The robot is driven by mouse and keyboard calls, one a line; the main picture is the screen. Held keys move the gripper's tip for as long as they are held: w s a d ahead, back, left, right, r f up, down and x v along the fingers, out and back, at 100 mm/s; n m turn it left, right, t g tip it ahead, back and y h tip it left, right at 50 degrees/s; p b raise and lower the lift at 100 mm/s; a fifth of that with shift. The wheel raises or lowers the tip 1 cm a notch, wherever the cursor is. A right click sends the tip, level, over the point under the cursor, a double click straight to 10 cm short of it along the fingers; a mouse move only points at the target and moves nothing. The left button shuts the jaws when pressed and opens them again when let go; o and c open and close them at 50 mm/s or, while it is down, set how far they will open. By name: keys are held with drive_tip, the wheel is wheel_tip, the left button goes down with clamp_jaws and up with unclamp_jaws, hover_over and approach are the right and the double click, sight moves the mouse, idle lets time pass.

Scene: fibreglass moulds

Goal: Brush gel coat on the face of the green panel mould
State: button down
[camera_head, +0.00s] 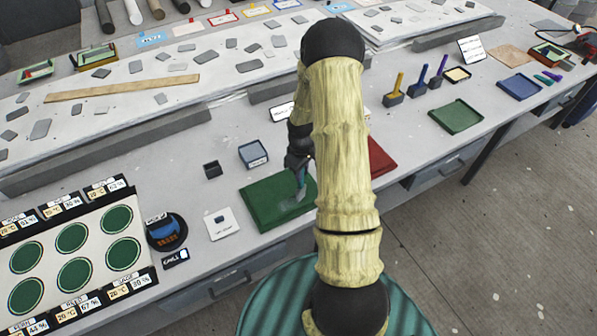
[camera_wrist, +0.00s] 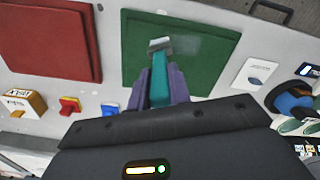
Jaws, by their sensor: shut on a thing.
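The green panel mould (camera_head: 262,198) lies flat near the front edge of the bench. It also fills the upper middle of the wrist view (camera_wrist: 215,65). My gripper (camera_wrist: 163,82) is shut on the teal handle of a brush (camera_wrist: 159,75), its purple fingers on either side. The pale brush head (camera_wrist: 160,44) is over the panel's face, and I cannot tell for certain that it touches. A faint greyish patch (camera_wrist: 188,46) shows on the green face beside the brush head. In the head view my gripper (camera_head: 299,163) is above the panel, partly hidden by my arm.
A red panel (camera_head: 381,158) lies right of the green one, partly behind my arm. A white card (camera_head: 221,223) and a round blue-black device (camera_head: 166,232) lie to the left.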

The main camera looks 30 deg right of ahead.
drive_tip(key=shift+d, duration=1.45)
drive_tip(key=shift+d+f+p, duration=0.1)
drive_tip(key=shift+d+p, duration=0.2)
drive_tip(key=shift+d, duration=1.45)
drive_tip(key=shift+s, duration=0.1)
drive_tip(key=shift+w, duration=0.85)
drive_tip(key=shift+a, duration=0.15)
